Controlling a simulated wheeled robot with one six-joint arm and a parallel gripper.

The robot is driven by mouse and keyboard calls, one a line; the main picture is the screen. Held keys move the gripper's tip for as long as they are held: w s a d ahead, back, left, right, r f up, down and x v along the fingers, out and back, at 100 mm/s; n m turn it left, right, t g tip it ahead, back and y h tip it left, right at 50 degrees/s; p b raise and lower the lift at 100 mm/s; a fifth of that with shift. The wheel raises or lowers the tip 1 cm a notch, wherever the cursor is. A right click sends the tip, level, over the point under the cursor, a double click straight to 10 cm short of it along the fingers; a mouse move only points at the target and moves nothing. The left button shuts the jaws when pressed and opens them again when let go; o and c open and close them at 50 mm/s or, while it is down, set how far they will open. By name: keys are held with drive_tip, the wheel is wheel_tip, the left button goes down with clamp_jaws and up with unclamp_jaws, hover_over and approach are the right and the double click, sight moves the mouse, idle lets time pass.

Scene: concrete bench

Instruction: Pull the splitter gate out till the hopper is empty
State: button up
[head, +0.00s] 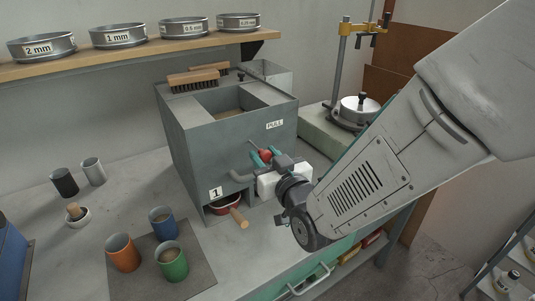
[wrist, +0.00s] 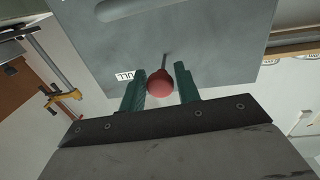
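The splitter (head: 185,135) is a grey metal box on the bench. Its open hopper (head: 222,95) on top shows brownish material inside. The gate's red ball knob (head: 265,154) sits on a thin rod at the front face, below the PULL label (head: 274,125). The knob (wrist: 160,83) also shows in the wrist view. My gripper (head: 264,158) is at the knob, with teal fingers on either side. In the wrist view my gripper (wrist: 160,88) is open, the knob between the fingers, nearer the left one, with a clear gap on the right.
Orange (head: 123,254), blue (head: 163,224) and green (head: 172,262) cups stand on a grey mat at front left. Brushes (head: 193,80) lie on top of the splitter.

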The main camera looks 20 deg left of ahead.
drive_tip(key=v, duration=0.7)
drive_tip(key=shift+s+d, duration=0.25)
drive_tip(key=shift+d, duration=0.05)
idle(0.3)
